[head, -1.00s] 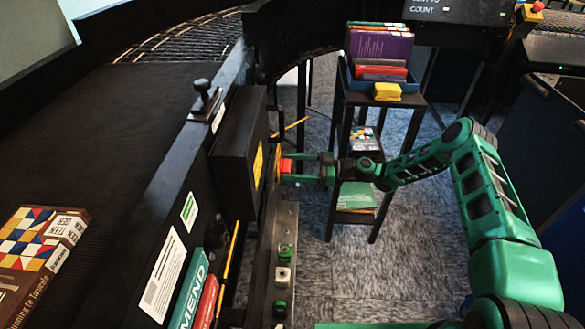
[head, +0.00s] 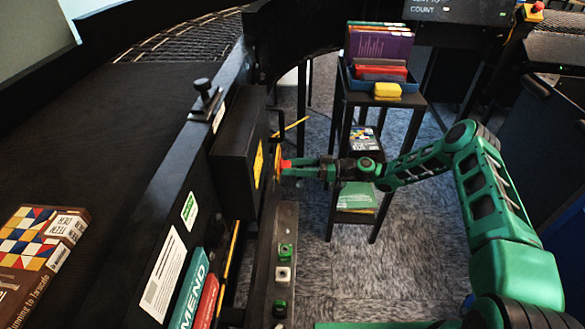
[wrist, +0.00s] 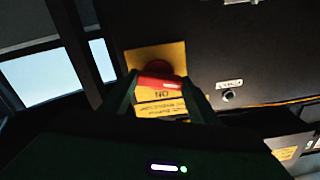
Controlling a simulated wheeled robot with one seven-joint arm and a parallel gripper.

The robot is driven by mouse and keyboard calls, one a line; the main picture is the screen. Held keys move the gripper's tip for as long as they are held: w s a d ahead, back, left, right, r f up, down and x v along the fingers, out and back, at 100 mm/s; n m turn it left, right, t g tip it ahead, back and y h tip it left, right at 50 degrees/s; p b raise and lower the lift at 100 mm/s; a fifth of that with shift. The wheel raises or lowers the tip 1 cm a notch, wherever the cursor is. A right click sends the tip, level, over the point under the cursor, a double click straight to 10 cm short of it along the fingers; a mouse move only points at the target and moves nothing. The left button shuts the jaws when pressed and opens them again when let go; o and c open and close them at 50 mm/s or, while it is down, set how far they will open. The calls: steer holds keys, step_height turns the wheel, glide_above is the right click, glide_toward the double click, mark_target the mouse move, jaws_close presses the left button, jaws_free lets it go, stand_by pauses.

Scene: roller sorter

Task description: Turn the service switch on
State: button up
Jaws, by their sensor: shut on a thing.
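The service switch has a red handle (wrist: 160,82) on a yellow plate (wrist: 146,57), fixed to a dark box (head: 238,148). Lettering that seems to read "NO" shows on the plate in the wrist view, with smaller text below it. My gripper (head: 289,168) reaches the box from the right in the head view. Its fingers are closed on the red handle, one on each side in the wrist view (wrist: 161,88). The fingers and handle are small in the head view, so the handle's exact angle is hard to tell there.
A small black stand (head: 342,222) with a blue bin of books (head: 352,84) is behind my gripper. The conveyor (head: 110,150) runs along the left. Carpet is open to the right of the stand.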

steer(key=m, duration=0.4)
steer(key=shift+w+d+r, duration=0.1)
steer(key=shift+w, duration=0.2)
steer(key=m, duration=0.4)
steer(key=shift+w+m, duration=0.15)
steer(key=shift+m, duration=0.15)
steer(key=shift+d+m, duration=0.1)
steer(key=shift+m, duration=2.8)
steer(key=shift+f, duration=0.2)
steer(key=o, duration=0.8)
steer(key=shift+o, duration=1.2)
